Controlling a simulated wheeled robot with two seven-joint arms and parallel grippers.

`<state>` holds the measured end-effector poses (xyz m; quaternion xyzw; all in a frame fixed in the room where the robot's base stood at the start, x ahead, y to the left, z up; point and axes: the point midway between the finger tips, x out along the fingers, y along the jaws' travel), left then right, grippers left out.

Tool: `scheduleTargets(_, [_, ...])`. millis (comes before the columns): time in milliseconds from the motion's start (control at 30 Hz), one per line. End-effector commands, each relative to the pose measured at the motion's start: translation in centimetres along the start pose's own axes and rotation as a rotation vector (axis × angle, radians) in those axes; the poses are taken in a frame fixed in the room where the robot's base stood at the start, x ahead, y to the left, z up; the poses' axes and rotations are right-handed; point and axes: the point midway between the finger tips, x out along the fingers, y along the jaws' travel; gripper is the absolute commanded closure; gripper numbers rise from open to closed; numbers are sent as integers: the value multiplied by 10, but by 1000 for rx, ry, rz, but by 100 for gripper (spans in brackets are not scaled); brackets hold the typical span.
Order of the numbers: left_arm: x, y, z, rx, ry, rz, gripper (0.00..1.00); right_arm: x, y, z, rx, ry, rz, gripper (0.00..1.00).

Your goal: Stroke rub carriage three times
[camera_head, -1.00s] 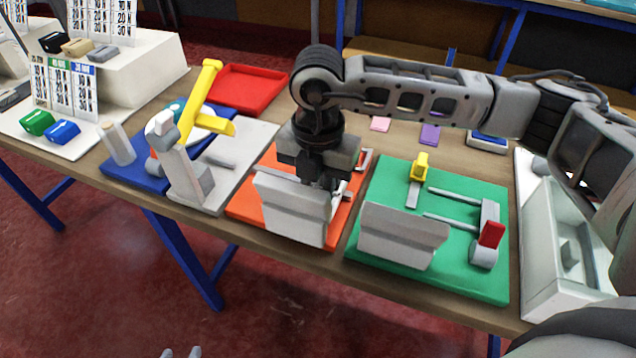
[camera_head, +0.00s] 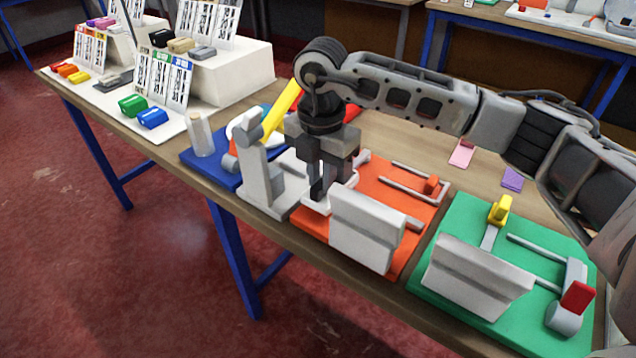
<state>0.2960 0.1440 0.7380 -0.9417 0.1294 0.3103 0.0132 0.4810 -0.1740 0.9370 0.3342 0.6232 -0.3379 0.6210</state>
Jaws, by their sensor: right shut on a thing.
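My right gripper (camera_head: 318,193) points down at the left end of the orange station (camera_head: 395,184). It is shut on a pale grey piece that looks like the rub carriage (camera_head: 315,206), low behind the upright grey panel (camera_head: 367,229). The fingers and the panel hide part of this piece, so the grip itself is hard to see. My left gripper is out of view.
A green station (camera_head: 455,227) with a yellow lever (camera_head: 499,209) and a red-tipped lever (camera_head: 577,297) stands to the right. Pink (camera_head: 462,153) and purple (camera_head: 512,179) pieces lie behind.

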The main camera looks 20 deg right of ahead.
Motion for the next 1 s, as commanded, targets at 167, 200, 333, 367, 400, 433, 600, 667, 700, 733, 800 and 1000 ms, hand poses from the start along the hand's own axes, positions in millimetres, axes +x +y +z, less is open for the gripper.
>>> scheduleTargets(167, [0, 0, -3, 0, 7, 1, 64, -3, 5, 0, 1, -1, 17, 100])
scheduleTargets(200, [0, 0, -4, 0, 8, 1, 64, -4, 5, 0, 0, -2, 17, 81])
scheduleTargets(333, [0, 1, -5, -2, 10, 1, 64, -3, 5, -1, -1, -1, 16, 62])
scheduleTargets(367, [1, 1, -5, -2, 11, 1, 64, -3, 5, -1, -1, -1, 15, 62])
scheduleTargets(400, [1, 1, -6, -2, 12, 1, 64, -3, 5, -1, -1, -1, 14, 62])
scheduleTargets(433, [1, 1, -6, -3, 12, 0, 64, -2, 4, -1, -1, -1, 13, 62])
scheduleTargets(600, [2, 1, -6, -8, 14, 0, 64, -4, 4, -1, -2, -1, 11, 62])
scheduleTargets(667, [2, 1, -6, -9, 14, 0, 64, -8, 4, -1, -2, -1, 12, 62])
scheduleTargets(700, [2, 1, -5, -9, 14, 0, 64, -13, 4, -1, -2, -2, 14, 62])
scheduleTargets(733, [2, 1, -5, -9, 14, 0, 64, -17, 5, -1, -1, -3, 15, 62])
scheduleTargets(800, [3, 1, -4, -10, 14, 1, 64, -29, 4, -1, -2, -2, 15, 62])
scheduleTargets(1000, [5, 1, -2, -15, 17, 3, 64, -78, 4, -1, -3, -2, 17, 62])
